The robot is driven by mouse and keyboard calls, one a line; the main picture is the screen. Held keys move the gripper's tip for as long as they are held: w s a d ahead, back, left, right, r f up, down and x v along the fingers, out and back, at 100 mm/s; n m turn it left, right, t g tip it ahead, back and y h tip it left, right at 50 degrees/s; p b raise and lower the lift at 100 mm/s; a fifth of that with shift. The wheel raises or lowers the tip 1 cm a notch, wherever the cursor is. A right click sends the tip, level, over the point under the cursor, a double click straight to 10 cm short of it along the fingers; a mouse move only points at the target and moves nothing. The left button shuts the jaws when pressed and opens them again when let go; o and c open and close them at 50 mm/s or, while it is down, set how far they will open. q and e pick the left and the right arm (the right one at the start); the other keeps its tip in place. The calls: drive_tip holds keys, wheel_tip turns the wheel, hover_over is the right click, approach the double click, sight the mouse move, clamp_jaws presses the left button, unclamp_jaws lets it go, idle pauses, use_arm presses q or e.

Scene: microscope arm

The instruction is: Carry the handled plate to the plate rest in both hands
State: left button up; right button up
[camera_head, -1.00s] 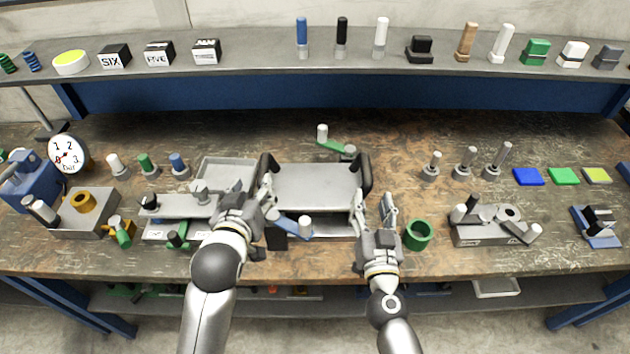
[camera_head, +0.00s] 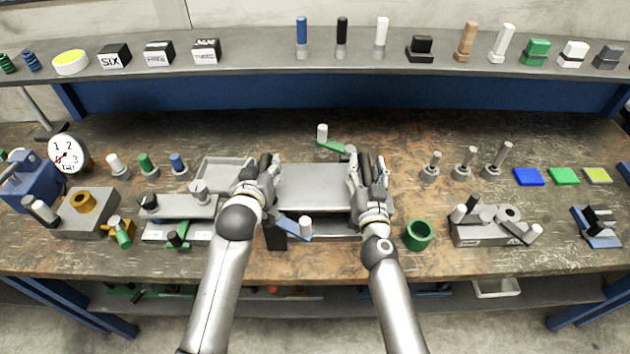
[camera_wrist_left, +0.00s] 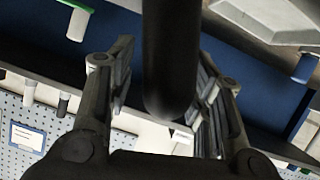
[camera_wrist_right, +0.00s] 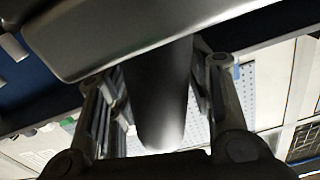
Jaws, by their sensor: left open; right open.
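The handled plate (camera_head: 315,187) is a flat grey plate with a black handle at each end, in the middle of the bench. My left gripper (camera_head: 268,170) is open at its left handle; in the left wrist view the dark handle (camera_wrist_left: 170,60) stands between the open fingers (camera_wrist_left: 165,95). My right gripper (camera_head: 370,172) is open at its right handle; in the right wrist view the handle (camera_wrist_right: 158,100) lies between the open fingers (camera_wrist_right: 155,90), with the plate's underside or edge (camera_wrist_right: 120,35) above. Finger contact is not clear. I cannot make out the plate rest for certain.
A blue lever with a white knob (camera_head: 305,225) is just in front of the plate, a green lever (camera_head: 330,145) behind it. A grey tray (camera_head: 222,172) lies to the left. A green ring (camera_head: 418,235) stands right of my right arm. The bench behind is mostly clear.

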use_arm(q)
clamp_jaws()
use_arm(e)
clamp_jaws()
idle(0.4)
